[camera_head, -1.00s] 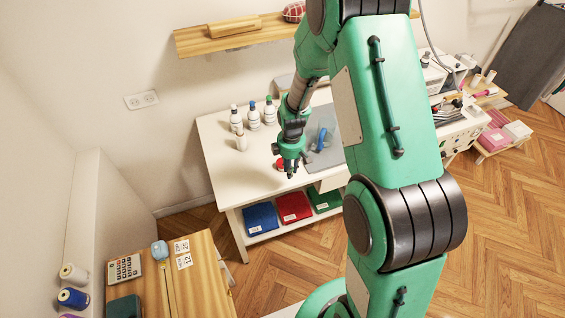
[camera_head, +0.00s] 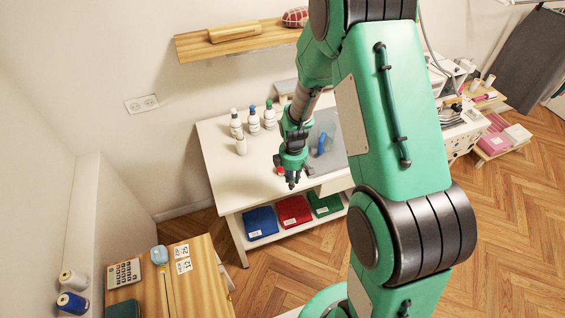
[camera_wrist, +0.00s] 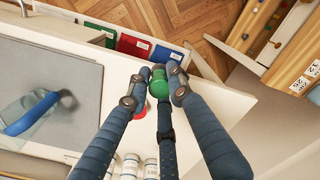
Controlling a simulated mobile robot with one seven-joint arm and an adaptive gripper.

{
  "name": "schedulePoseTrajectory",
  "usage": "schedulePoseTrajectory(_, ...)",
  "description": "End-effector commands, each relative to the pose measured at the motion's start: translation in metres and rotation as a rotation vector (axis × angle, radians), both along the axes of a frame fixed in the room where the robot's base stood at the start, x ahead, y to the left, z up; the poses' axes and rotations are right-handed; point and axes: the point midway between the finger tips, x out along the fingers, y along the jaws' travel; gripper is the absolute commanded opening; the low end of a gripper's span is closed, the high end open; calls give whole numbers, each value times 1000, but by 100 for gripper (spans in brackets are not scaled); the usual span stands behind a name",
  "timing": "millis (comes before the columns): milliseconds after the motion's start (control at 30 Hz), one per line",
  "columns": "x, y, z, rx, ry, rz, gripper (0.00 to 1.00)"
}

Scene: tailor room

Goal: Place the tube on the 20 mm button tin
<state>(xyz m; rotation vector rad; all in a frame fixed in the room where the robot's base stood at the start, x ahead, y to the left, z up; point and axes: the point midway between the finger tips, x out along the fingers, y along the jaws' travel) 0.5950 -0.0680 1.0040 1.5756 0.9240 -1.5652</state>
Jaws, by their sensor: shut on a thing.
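My gripper (camera_head: 292,182) hangs over the front edge of the white table, fingers pointing down. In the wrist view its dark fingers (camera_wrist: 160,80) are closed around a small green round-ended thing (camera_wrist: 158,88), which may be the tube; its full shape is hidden. In the head view the held thing is too small to make out. A small red thing (camera_wrist: 140,110) lies behind a finger in the wrist view, and a red spot (camera_head: 280,170) shows beside the gripper in the head view. I cannot identify the 20 mm button tin.
Bottles (camera_head: 254,120) and a pale cylinder (camera_head: 241,146) stand at the back left of the white table (camera_head: 225,170). Blue, red and green bundles fill the shelf below. A wooden table (camera_head: 205,270) bears number cards.

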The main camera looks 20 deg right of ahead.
Motion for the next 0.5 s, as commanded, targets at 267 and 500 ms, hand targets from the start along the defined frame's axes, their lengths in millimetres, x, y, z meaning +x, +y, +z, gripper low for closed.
schedulePoseTrajectory(267, 42, -5, -4, 0, 0, 0, 0)
schedulePoseTrajectory(500, 80, -9, -8, 0, 0, 0, 0)
